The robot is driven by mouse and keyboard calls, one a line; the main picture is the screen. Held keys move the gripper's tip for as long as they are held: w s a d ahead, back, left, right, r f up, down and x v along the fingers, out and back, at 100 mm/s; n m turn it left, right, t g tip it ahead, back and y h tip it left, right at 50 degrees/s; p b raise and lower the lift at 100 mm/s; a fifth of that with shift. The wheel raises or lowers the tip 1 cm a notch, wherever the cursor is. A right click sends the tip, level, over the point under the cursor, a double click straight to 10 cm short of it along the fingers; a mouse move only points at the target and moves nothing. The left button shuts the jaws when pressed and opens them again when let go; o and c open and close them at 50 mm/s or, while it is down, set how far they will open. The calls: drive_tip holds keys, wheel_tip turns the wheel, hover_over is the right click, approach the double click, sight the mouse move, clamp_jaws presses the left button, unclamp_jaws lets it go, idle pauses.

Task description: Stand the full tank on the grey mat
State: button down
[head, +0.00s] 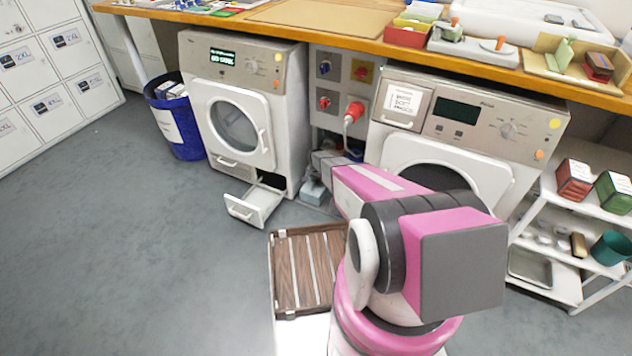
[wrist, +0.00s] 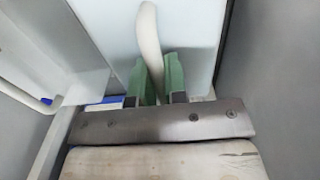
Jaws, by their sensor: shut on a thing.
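My gripper (wrist: 155,82) is shut on a curved cream handle (wrist: 149,38) between its green fingertips. The handle stands out from a pale blue tank (wrist: 195,25) that fills the middle of the wrist view. In the head view the pale blue tank (head: 313,190) shows low beside the left dryer, below the end of my arm, which hides part of it. A grey mat (head: 328,207) shows as a small patch on the floor under it. I cannot tell whether the tank touches the mat.
The left dryer (head: 228,115) has a white drawer (head: 254,205) pulled out at its base. A grey socket panel (head: 340,90) with a red plug is between the dryers. The right dryer (head: 465,125), a blue bin (head: 176,120) and a white shelf trolley (head: 560,205) flank the space. Floor at left is clear.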

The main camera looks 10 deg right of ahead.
drive_tip(key=shift+f, duration=0.3)
drive_tip(key=c, duration=1.1)
unclamp_jaws()
drive_tip(key=shift+f, duration=0.1)
wheel_tip(320, 180, up, 11)
drive_tip(key=shift+r, duration=0.1)
drive_tip(key=s+r+n, duration=0.2)
drive_tip(key=s+r, duration=0.9)
drive_tip(key=s, duration=0.1)
drive_tip(key=s+r+n, duration=0.2)
drive_tip(key=s+r, duration=1)
drive_tip(key=s, duration=0.1)
drive_tip(key=s+r+n, duration=0.3)
drive_tip(key=s+r, duration=0.8)
drive_tip(key=s, duration=0.1)
drive_tip(key=shift+s+r, duration=0.15)
drive_tip(key=shift+r, duration=0.2)
